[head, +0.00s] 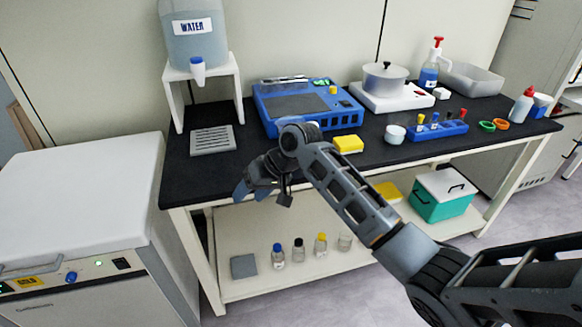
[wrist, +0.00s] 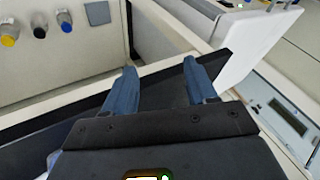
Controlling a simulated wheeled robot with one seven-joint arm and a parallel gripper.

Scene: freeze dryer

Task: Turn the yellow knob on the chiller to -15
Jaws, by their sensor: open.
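A blue benchtop unit (head: 300,105) stands on the black bench. A small yellow knob (head: 333,89) sits on its top beside a lit green display; the number it points to is too small to read. A white floor cabinet (head: 80,195) stands at the left, with a blue knob (head: 71,277) and a yellow label on its front. My gripper (head: 250,191) hangs over the bench's front left edge, left of and nearer than the blue unit. In the wrist view its two blue fingers (wrist: 160,72) are apart with nothing between them. The yellow knob does not show there.
A water tank (head: 195,35) on a white stand is at the back left, with a vented grey plate (head: 212,140) before it. A yellow block (head: 348,143) lies beside my arm. A pot (head: 385,78) and a blue rack (head: 438,131) stand to the right. Bottles stand on the lower shelf.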

